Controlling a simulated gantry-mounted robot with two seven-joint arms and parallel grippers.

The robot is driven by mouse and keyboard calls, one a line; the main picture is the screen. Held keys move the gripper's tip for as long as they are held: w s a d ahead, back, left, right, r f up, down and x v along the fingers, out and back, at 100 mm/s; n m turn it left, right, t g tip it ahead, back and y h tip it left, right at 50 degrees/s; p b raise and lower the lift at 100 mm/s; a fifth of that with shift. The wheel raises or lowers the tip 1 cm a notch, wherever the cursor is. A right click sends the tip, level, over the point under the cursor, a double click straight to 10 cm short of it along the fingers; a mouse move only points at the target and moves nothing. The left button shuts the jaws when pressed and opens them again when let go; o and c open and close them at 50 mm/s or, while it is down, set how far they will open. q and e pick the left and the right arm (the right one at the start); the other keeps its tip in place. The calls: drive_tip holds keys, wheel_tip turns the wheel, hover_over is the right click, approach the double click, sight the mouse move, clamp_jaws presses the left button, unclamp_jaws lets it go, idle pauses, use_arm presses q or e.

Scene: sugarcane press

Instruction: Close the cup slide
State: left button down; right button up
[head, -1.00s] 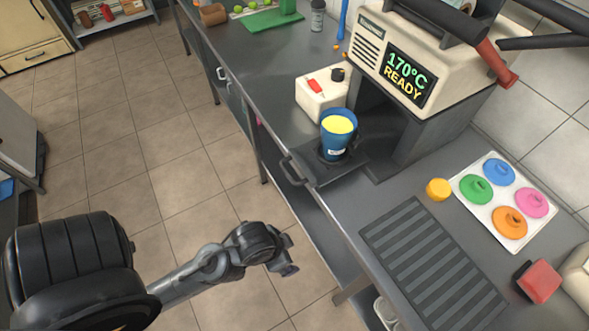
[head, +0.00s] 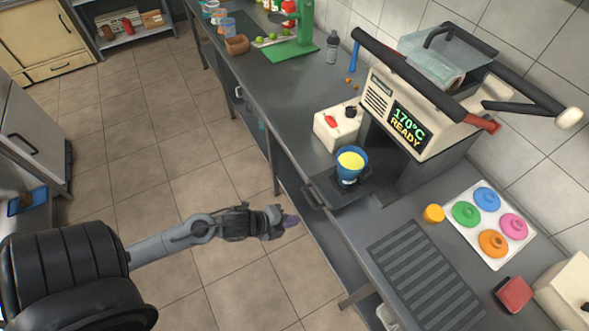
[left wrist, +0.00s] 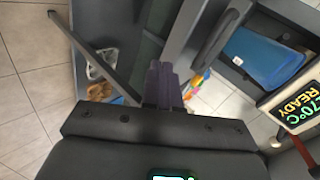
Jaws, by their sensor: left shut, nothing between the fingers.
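The cup slide (head: 345,193) is a dark flat tray sticking out from the front of the press toward the counter edge. A blue cup with yellow liquid (head: 350,165) stands upright on it. The slide's handle (head: 313,196) is at its outer end, at the counter edge; in the left wrist view the handle (left wrist: 221,38) is right of the fingers and the blue cup (left wrist: 262,58) is beyond it. My left gripper (head: 292,221) is shut and empty, in front of the counter edge, just short of the handle and apart from it. My right gripper is not in view.
The press (head: 410,110) shows "170°C READY". A white box with a red switch (head: 337,125) stands left of the slide. A ribbed grille (head: 425,270), a yellow piece (head: 433,213) and a tray of coloured lids (head: 515,248) are to the right. The floor before the counter is clear.

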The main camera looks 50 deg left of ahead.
use_arm(q)
drive_tip(key=s+a+r+m+p, duration=0.2)
drive_tip(key=a+r+p, duration=0.5)
drive_tip(key=r+p, duration=0.25)
drive_tip(key=b, duration=0.1)
approach(312, 185)
wheel_tip(312, 185, down, 3)
drive_tip(key=w, duration=0.1)
drive_tip(key=w+d, duration=0.1)
drive_tip(key=w, duration=0.1)
drive_tip(key=shift+w+d+f+g+y, duration=0.1)
drive_tip(key=shift+w+d+g+y, duration=0.05)
drive_tip(key=shift+g+y, duration=0.2)
drive_tip(key=shift+w+d, duration=0.15)
drive_tip(key=shift+w, duration=0.45)
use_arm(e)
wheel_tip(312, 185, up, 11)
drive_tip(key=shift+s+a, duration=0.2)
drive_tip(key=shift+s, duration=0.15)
